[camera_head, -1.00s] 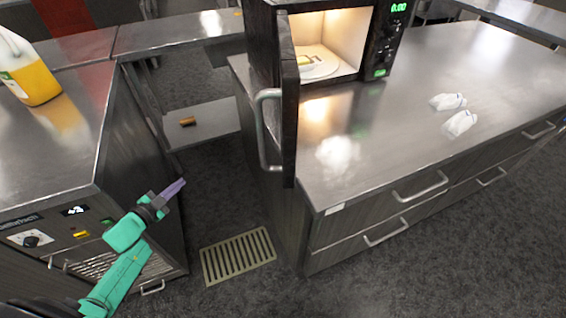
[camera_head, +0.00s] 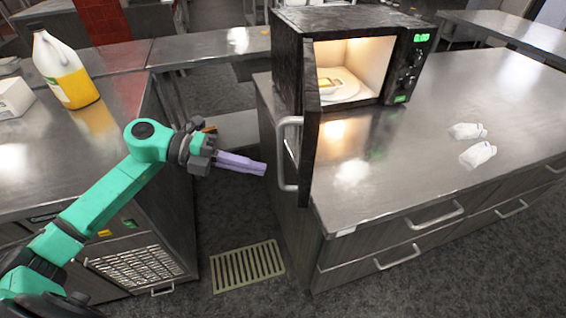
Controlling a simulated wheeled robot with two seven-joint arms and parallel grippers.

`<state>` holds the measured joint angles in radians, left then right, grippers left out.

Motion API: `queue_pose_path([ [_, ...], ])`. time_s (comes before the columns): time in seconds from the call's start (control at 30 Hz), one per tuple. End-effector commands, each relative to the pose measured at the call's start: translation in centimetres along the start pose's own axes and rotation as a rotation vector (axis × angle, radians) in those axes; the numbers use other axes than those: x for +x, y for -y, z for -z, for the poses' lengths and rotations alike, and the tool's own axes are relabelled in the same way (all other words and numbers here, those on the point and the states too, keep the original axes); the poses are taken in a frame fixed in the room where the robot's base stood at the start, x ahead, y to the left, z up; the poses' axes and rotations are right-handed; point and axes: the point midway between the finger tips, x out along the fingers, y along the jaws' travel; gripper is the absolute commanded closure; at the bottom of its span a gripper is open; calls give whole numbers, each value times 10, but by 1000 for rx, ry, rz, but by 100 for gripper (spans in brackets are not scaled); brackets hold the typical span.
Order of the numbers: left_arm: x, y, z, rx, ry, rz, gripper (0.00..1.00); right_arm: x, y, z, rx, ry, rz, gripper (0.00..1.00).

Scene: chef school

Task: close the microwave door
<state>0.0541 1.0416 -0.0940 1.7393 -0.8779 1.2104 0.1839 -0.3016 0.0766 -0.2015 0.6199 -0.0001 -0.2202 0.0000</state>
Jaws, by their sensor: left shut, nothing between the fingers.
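The black microwave (camera_head: 293,52) stands on the steel counter at the upper middle, its inside lit. Its door (camera_head: 310,125) is wide open, hinged on the left and swung out toward me past the counter's left front edge. The door's grey bar handle (camera_head: 283,155) is on its left face. Inside, a yellowish item (camera_head: 330,84) lies on a round plate. My left gripper (camera_head: 262,168) is shut and empty, its purple fingers pointing right, just left of the handle with a small gap that I cannot measure. My right gripper is not in view.
Two white crumpled items (camera_head: 477,154) lie on the right counter (camera_head: 420,140). A jug of yellow liquid (camera_head: 70,75) and a white box (camera_head: 14,97) stand on the left counter. A floor grate (camera_head: 247,267) lies in the gap between the counters.

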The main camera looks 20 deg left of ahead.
Motion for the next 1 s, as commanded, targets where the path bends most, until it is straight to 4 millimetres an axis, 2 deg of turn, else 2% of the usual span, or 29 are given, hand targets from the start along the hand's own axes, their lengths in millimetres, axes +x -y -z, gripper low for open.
queue_pose_path([
  [0.03,10,6,0,1,-1,6,100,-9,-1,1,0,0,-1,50],
  [0.1,25,6,0,1,-1,5,100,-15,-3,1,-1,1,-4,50],
  [0.3,56,14,0,0,0,3,100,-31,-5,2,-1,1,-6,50],
  [0.47,64,13,0,-1,1,1,100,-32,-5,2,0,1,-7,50],
  [0.83,67,13,0,-3,5,1,100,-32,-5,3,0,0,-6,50],
  [1.0,80,19,1,-10,30,2,100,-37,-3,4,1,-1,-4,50],
])
